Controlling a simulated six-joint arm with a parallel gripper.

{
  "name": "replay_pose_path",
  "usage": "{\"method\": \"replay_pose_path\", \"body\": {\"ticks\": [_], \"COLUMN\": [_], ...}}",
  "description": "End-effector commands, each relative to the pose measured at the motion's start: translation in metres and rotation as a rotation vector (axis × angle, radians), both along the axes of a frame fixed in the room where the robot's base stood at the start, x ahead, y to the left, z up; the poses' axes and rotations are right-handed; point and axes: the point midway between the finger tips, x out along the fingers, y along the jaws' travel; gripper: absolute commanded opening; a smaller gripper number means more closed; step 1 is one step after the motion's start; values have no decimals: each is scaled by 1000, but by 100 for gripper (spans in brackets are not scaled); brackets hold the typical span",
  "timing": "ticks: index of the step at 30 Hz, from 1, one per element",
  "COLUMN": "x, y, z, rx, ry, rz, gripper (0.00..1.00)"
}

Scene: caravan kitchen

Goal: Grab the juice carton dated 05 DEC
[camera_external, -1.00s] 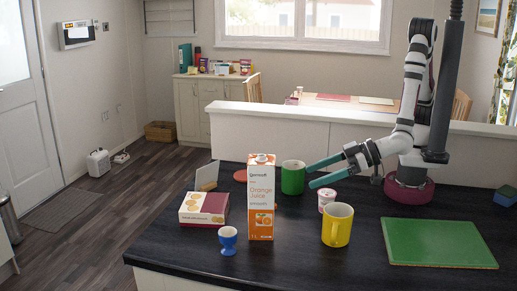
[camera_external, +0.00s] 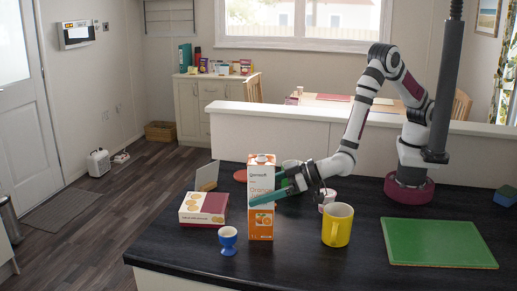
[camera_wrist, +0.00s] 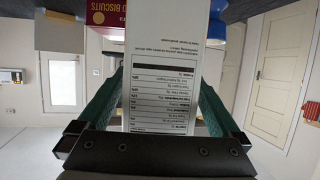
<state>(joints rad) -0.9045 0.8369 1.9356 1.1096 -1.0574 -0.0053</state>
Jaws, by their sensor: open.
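An orange-and-white juice carton (camera_external: 261,205) stands upright on the dark counter. No date can be read on it. My gripper (camera_external: 262,190) is open at the carton's upper half, with one green finger across its front and the other at its far side. In the wrist view, the carton's white side (camera_wrist: 165,75) with a printed table fills the gap between the two green fingers of my gripper (camera_wrist: 158,100). I cannot tell whether the fingers touch it.
A biscuit box (camera_external: 203,208) and a blue egg cup (camera_external: 228,240) stand left of the carton. A yellow mug (camera_external: 337,225), a small tub (camera_external: 327,199) and a green board (camera_external: 437,242) lie to the right.

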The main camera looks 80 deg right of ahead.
Motion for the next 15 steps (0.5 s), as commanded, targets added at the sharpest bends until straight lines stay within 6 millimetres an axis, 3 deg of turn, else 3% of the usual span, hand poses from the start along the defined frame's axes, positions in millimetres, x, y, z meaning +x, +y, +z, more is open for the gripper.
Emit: {"method": "replay_pose_path", "body": {"ticks": [2, 15], "x": [0, -1], "y": [0, 0], "z": [0, 1], "rx": [0, 1], "ry": [0, -1], "rz": [0, 0], "gripper": [96, 17]}}
